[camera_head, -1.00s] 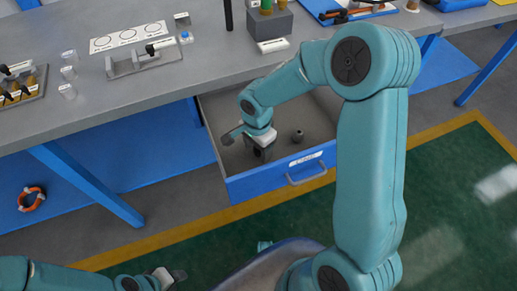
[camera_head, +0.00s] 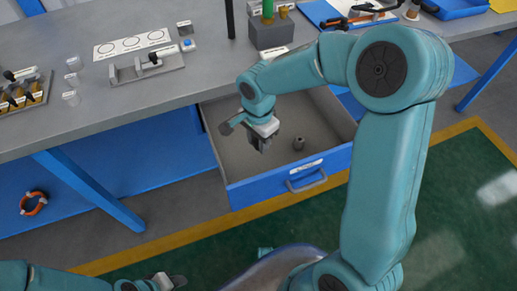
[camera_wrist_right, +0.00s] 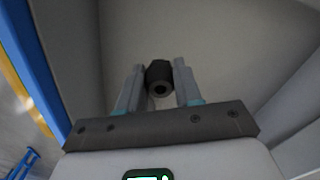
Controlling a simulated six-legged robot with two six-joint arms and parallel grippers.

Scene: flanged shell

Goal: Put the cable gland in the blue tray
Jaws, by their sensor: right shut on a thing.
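My right gripper (camera_head: 262,143) is over the open drawer. In the right wrist view its fingers (camera_wrist_right: 160,82) are closed on a short dark cylinder with a hole in its end (camera_wrist_right: 159,76), which looks like the cable gland. In the head view the held piece is mostly hidden by the fingers. A blue tray (camera_head: 458,10) lies on the bench at the top right, cut off by the picture edge. My left gripper (camera_head: 176,282) is at the bottom edge, away from the drawer, and its jaw opening is unclear.
The drawer (camera_head: 240,190) has a blue front with a handle; a small grey cylindrical piece (camera_head: 298,144) stands inside. On the bench (camera_head: 110,95) are a grey block (camera_head: 270,33), a metal fixture (camera_head: 148,68), a bottle rack (camera_head: 25,92) and a blue mat with tools (camera_head: 320,12).

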